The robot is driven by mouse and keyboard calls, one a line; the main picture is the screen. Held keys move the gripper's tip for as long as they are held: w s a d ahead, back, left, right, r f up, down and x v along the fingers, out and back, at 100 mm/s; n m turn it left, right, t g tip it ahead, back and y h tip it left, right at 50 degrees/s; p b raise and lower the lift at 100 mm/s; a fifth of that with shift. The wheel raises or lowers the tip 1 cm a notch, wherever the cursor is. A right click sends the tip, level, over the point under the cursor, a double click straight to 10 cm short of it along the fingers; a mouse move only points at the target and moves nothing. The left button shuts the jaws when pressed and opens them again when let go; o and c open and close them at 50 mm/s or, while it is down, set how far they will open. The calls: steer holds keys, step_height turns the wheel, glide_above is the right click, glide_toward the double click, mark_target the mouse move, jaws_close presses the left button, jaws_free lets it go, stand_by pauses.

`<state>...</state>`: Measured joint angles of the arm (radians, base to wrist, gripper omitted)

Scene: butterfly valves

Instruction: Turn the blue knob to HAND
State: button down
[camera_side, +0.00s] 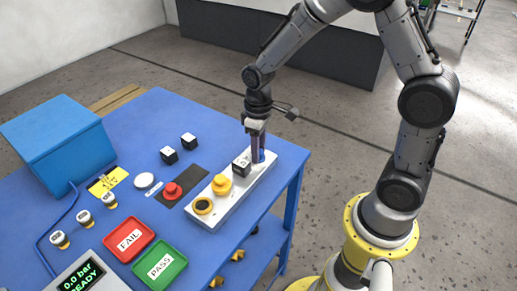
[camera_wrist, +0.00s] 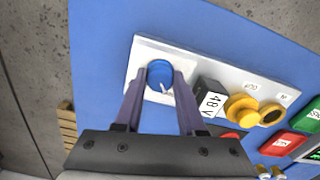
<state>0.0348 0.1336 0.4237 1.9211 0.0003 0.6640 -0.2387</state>
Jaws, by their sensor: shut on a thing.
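The blue knob (camera_wrist: 160,72) stands at one end of a white panel (camera_wrist: 143,52). My gripper (camera_wrist: 159,80) has a finger on each side of the knob and is shut on it. A short pale pointer mark shows at the knob's edge, towards my gripper's palm. No HAND label can be read in either view. In the side view my gripper (camera_side: 258,157) points down at the far right end of the panel (camera_side: 233,196), and the fingers mostly hide the knob (camera_side: 262,155).
A black and white 48 V block (camera_wrist: 211,97) sits close beside the knob, near one finger. Yellow controls (camera_side: 221,184) follow along the panel. A red button (camera_side: 173,190), red tray (camera_side: 129,237), green tray (camera_side: 160,266) and blue box (camera_side: 58,140) stand on the blue table.

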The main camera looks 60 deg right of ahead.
steer(key=shift+r, duration=0.1)
stand_by(0.3)
steer(key=c, duration=0.5)
jaws_free()
step_height(320, 180, up, 14)
